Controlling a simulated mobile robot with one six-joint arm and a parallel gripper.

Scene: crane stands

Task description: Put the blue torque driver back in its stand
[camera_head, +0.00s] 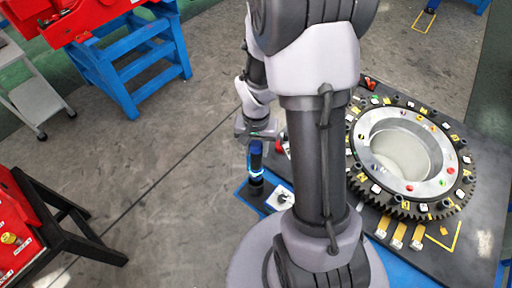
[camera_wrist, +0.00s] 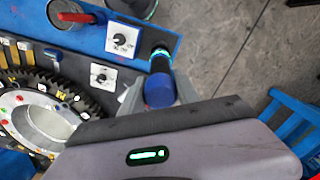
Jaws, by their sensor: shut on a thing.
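The blue torque driver (camera_head: 256,161) is roughly upright at the edge of the blue board, below my gripper (camera_head: 257,133) in the head view. It has a blue top, a dark body and a glowing ring low down. In the wrist view the driver's blue end (camera_wrist: 158,91) lies between the grey fingers of my gripper (camera_wrist: 160,86), which is shut on it. A green-lit ring (camera_wrist: 160,53) shows around its far end, above the blue board. I cannot tell whether the lower end sits in a stand or is just above it.
The blue board (camera_wrist: 92,38) carries a white plate with a black knob (camera_wrist: 122,39) and a red-topped holder (camera_wrist: 75,12). Another dark, green-ringed holder (camera_wrist: 135,6) is at the top edge. The big gear ring (camera_head: 357,177) stands right of my arm.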

